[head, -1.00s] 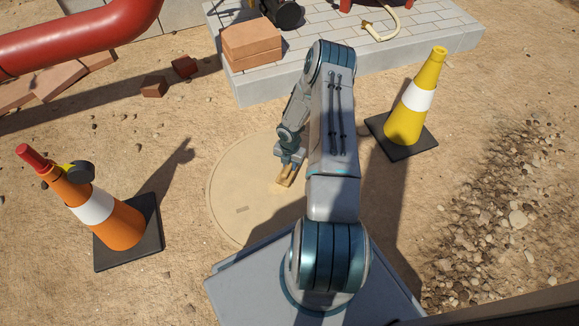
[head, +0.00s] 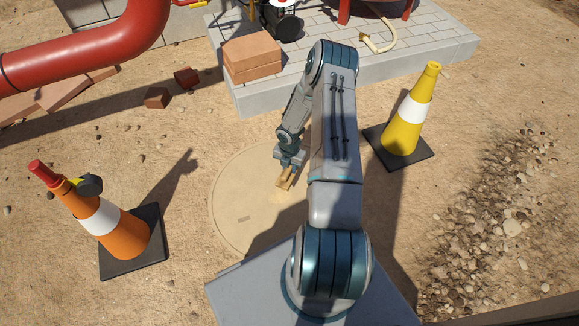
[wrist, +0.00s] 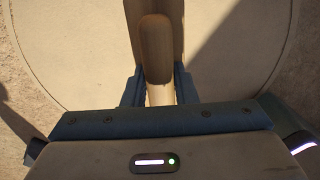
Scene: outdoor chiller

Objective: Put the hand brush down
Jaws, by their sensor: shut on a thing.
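My gripper (head: 288,166) is shut on the hand brush (head: 286,179), a small tan wooden brush, over the round sand-coloured cover (head: 230,190) in the ground. The round cover (wrist: 75,45) fills the ground beneath. I cannot tell whether the brush touches the cover. The bristles are not clearly visible.
An orange cone (head: 122,232) with a red top stands at left, a yellow cone (head: 403,130) at right. Bricks (head: 252,58) sit on the paved slab (head: 350,62) behind. A red pipe (head: 85,50) crosses upper left. Rubble (head: 500,220) lies at right. Open sand surrounds the cover.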

